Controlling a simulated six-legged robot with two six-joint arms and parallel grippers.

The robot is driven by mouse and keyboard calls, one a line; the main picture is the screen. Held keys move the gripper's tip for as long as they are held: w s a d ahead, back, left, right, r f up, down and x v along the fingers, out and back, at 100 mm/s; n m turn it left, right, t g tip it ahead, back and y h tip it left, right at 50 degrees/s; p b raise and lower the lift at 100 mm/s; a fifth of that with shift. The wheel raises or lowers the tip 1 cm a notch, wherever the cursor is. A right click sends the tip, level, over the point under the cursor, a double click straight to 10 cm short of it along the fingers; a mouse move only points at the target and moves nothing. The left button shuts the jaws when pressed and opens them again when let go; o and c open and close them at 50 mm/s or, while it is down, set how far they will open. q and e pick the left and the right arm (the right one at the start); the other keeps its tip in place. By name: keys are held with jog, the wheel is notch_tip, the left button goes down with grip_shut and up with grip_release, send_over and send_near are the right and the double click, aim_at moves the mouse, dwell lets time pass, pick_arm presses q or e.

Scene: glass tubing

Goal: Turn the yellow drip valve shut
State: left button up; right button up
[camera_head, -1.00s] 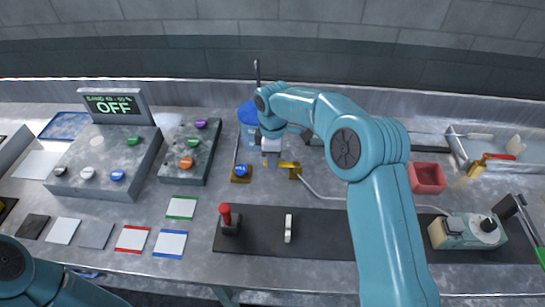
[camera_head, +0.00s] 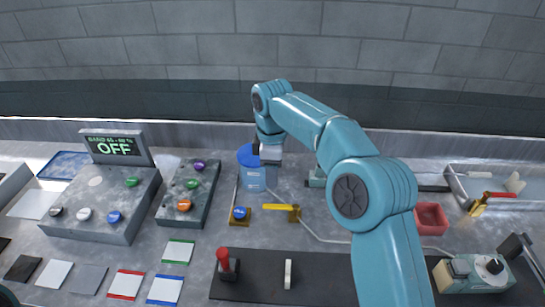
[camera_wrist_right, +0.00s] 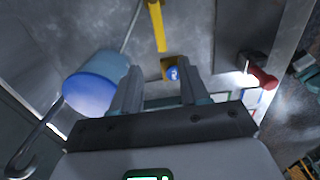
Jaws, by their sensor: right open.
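The yellow drip valve's long handle (camera_head: 277,207) points left from its brass body (camera_head: 294,214) and lies level on the bench. It also shows at the top of the right wrist view (camera_wrist_right: 156,24). My right gripper (camera_head: 270,160) is raised behind the valve, beside the blue-topped container, and does not touch the handle. In the wrist view its two fingers (camera_wrist_right: 160,68) are apart with nothing between them. My left gripper is out of view.
The blue-topped container (camera_head: 253,178) stands behind the valve. A blue knob on a brass plate (camera_head: 240,215) is left of it. A red-handled lever (camera_head: 223,259) stands in front. A red-handled brass valve (camera_head: 481,203) is at right. A thin pipe runs right from the yellow valve.

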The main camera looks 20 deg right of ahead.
notch_tip(320, 180, up, 5)
jog(key=shift+p, duration=0.35)
dwell(0.3)
